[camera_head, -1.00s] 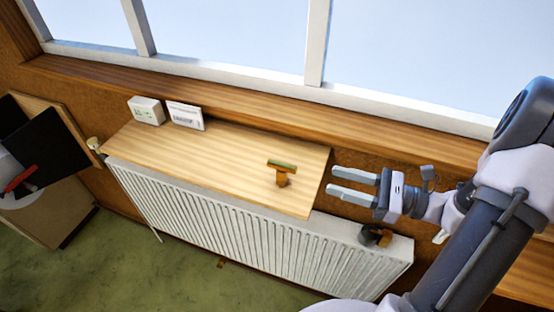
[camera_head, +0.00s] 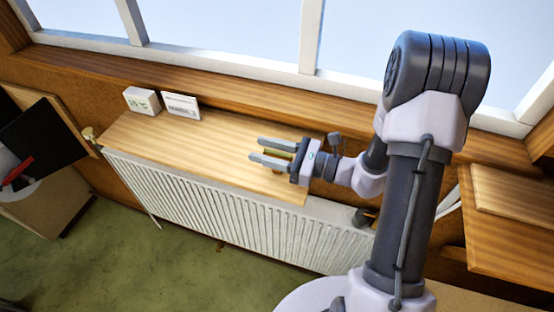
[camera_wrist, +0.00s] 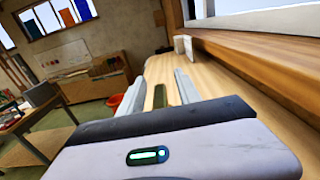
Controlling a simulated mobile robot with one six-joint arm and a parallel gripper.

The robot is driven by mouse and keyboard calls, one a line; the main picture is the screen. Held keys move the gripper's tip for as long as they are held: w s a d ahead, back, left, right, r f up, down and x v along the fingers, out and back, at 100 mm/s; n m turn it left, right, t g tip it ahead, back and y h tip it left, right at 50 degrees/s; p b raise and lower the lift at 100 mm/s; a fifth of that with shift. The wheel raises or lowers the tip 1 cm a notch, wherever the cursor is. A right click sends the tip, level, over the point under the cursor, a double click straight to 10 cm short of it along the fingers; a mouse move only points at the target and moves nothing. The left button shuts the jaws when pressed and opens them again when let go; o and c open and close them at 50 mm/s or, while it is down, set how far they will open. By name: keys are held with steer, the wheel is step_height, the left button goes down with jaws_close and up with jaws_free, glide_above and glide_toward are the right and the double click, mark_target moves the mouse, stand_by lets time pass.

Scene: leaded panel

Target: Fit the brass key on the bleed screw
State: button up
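The brass key, with a greenish crossbar and an orange-brown stem, stands on the wooden shelf over the radiator. In the head view it (camera_head: 284,154) is mostly hidden by my gripper (camera_head: 257,149). My gripper is open, its two fingers pointing left over the key. In the wrist view an olive bar (camera_wrist: 160,97), seemingly the key's crossbar, shows between the fingers (camera_wrist: 160,76), with gaps on both sides. A dark and orange fitting (camera_head: 364,216) at the radiator's right end is partly behind my arm. I cannot make out the bleed screw on it.
The wooden shelf (camera_head: 200,150) is clear left of the key. A white thermometer box (camera_head: 141,101) and a white card (camera_head: 182,106) stand at its back left, below the window sill.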

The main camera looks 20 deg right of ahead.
steer(key=shift+s+d, duration=0.15)
steer(key=shift+c, duration=1.1)
jaws_close()
